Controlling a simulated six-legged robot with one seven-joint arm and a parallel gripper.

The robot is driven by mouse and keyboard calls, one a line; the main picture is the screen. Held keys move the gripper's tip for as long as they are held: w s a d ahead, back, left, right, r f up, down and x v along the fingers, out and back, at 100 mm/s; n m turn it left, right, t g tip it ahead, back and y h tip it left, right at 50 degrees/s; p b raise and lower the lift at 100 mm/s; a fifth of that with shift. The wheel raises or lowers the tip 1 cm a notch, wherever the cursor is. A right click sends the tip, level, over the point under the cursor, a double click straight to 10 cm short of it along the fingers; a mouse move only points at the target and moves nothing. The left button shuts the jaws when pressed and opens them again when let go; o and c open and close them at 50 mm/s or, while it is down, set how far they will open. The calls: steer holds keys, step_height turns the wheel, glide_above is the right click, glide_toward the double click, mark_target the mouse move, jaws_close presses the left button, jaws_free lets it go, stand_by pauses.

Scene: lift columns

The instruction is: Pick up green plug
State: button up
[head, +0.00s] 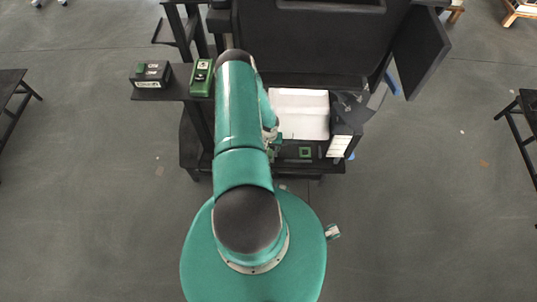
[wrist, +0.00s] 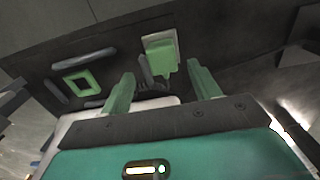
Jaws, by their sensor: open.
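The green plug (wrist: 161,56) is a light green block with a pale grey-white backing, standing on a dark surface at the top middle of the wrist view. My gripper (wrist: 161,86) has its two green fingers spread apart, with the plug beyond the tips and roughly between them. The fingers do not appear to touch the plug, and nothing is held. In the head view my gripper (head: 273,146) is small and partly covered by my arm, and I cannot make out the plug there.
A green square frame (wrist: 80,83) lies on the same dark surface, beside dark grey bars (wrist: 84,57); the frame also shows in the head view (head: 305,152). A white panel (head: 300,113) lies behind it. Boxes with green parts (head: 151,75) stand on a left shelf.

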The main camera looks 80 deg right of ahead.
mark_target(269, 152)
steer(key=shift+w+a+f, duration=0.1)
steer(key=shift+w+f, duration=0.05)
steer(key=shift+f, duration=2.45)
steer(key=c, duration=1)
